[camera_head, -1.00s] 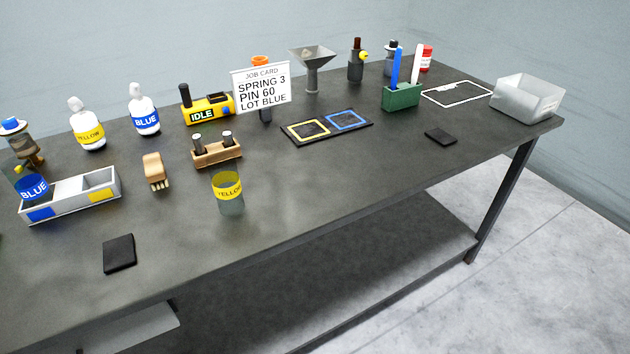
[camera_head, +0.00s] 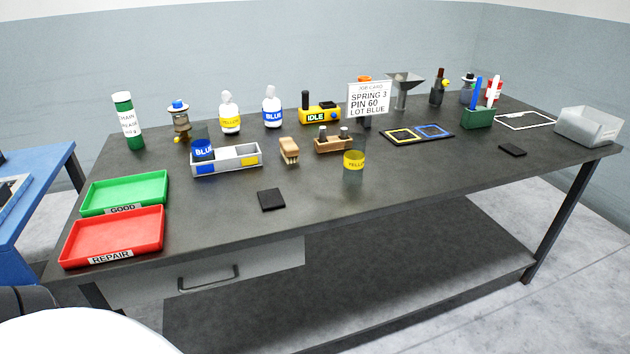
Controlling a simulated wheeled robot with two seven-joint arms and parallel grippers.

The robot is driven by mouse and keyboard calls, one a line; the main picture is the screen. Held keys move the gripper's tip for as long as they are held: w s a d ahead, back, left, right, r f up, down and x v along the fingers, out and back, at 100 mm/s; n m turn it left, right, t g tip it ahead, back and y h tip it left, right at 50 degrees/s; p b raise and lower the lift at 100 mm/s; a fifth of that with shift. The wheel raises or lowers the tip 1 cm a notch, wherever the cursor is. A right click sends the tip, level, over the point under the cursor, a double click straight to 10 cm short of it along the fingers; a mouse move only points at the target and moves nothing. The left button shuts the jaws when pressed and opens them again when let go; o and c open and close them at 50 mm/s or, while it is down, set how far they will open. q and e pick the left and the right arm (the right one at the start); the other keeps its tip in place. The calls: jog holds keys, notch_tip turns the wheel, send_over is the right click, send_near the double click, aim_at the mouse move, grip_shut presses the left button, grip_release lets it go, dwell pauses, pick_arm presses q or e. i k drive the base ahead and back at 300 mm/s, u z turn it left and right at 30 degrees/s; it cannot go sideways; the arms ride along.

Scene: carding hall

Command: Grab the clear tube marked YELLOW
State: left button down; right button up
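The clear tube marked YELLOW (camera_head: 354,163) stands upright on the dark table near its front edge, right of the middle of the head view. It is a see-through grey cylinder with a yellow band around it. Neither of my grippers shows in the head view.
A wooden block with dark pegs (camera_head: 333,146) and a small brush (camera_head: 289,151) are left of the YELLOW tube. A black pad (camera_head: 271,200) lies front left. Green (camera_head: 124,193) and red (camera_head: 112,236) trays fill the left end. The table front right of the tube is clear.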

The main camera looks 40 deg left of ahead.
aim_at(356, 144)
jog(key=k, duration=0.2)
jog(key=u, duration=1.2)
